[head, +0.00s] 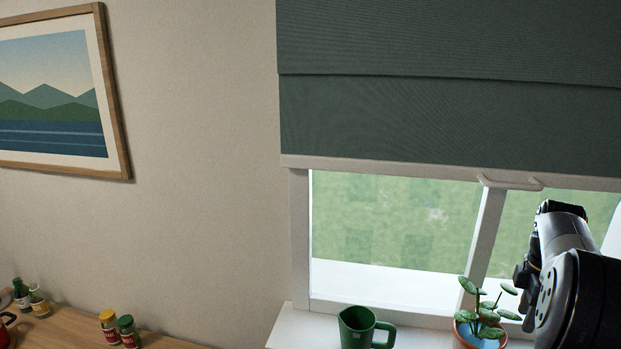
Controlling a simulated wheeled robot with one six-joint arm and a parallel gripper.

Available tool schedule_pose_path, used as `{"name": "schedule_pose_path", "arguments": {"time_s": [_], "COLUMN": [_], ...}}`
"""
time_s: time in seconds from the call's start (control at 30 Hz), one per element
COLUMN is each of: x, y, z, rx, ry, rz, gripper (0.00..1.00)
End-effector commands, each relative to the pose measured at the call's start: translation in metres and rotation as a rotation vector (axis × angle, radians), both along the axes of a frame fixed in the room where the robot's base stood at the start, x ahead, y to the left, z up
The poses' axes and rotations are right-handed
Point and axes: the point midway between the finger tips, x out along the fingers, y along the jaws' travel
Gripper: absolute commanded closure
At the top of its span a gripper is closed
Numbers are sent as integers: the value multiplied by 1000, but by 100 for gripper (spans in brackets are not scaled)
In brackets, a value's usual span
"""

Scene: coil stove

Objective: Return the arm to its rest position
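My arm shows at the right edge of the head view, a dark and silver wrist in front of the window. The end of my arm (527,272) points away from me, close to the potted plant in the picture. The gripper's fingers cannot be made out clearly, so I cannot tell whether it is open or shut. A green blind (450,110) covers the upper window, with a pale bottom bar and a small handle (510,183) above my arm. I cannot tell whether my gripper touches anything.
A green mug (357,328) and a potted plant (482,318) stand on the white windowsill (295,328). A wooden counter (70,325) at lower left holds several bottles and jars. A framed picture (60,95) hangs on the wall, which is otherwise clear.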

Motion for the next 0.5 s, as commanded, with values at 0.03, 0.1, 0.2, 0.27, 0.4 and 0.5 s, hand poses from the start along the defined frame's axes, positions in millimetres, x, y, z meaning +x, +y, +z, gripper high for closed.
{"name": "schedule_pose_path", "arguments": {"time_s": [0.03,0.1,0.2,0.27,0.4,0.5], "x": [-6,-14,-26,-34,-52,-65], "y": [-10,-21,-37,-47,-68,-82], "z": [3,5,7,9,12,14], "rx": [0,0,0,0,0,0], "ry": [0,1,0,0,0,1], "rz": [-12,-23,-39,-47,-67,-83], "gripper": [62,62,62,62,62,62]}}
